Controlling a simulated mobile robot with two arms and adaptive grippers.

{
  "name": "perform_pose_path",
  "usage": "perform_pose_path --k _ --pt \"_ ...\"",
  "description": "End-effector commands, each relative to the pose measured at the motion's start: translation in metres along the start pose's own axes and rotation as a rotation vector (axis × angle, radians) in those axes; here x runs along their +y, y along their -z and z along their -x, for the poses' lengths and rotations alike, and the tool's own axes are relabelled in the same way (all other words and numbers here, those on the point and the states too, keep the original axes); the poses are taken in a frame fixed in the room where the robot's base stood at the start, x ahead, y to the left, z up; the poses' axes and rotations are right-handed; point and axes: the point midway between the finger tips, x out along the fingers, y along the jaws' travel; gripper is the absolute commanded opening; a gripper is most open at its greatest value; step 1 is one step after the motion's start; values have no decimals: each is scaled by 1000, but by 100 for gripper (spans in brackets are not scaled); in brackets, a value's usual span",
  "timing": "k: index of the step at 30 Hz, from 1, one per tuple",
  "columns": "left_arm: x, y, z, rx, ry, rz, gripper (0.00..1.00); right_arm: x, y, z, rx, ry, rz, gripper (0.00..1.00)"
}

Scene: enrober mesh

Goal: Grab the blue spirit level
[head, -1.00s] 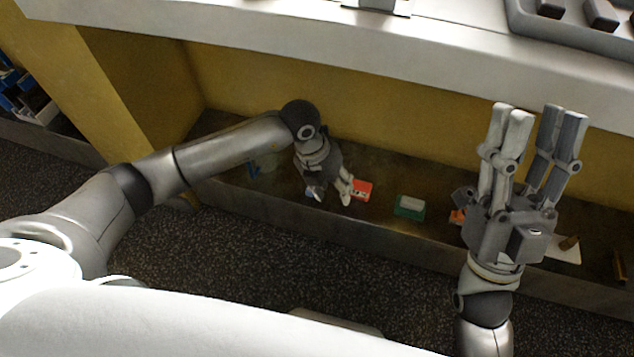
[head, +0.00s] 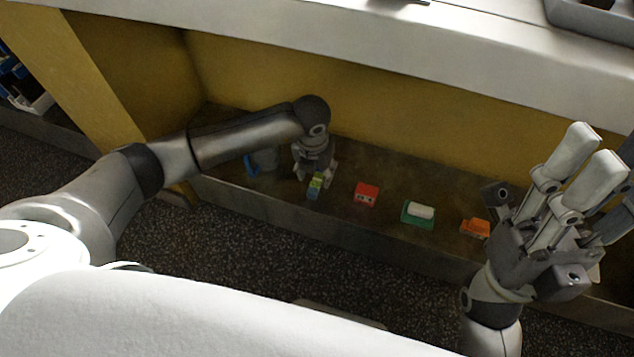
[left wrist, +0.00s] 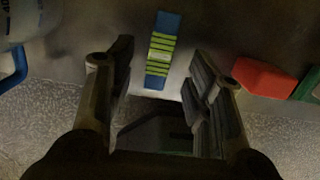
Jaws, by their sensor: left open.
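The blue spirit level (left wrist: 168,24) shows in the left wrist view as a short blue bar with a yellow-green striped middle. It lies on the low shelf, ahead of and between my open left fingers (left wrist: 160,85), which do not touch it in that view. In the head view the level (head: 314,187) is small and partly hidden by my left gripper (head: 314,176), which points down over it. My right gripper (head: 585,185) is raised at the right, its fingers spread apart and empty.
To the right on the shelf (head: 345,215) are a red block (head: 366,194), a green item with a white top (head: 418,212) and an orange item (head: 475,228). A grey container with a blue handle (head: 262,161) stands at left. A white counter (head: 400,45) overhangs the shelf.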

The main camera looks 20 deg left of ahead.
Motion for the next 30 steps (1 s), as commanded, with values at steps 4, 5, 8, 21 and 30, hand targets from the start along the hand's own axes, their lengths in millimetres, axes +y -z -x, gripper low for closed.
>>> perform_pose_path --k 4,5,8,21,30 --pt "0 2 -26 3 0 0 47 0 -3 13 -1 0 0 40" --pt "0 2 -31 3 -1 1 47 0 -3 15 -2 0 0 40" --pt "0 1 -45 1 0 1 47 0 -5 19 1 2 0 40" --pt "0 0 -48 0 0 0 27 0 -4 15 12 6 1 40" --pt "0 0 -47 0 0 0 0 0 -4 14 11 5 1 40"
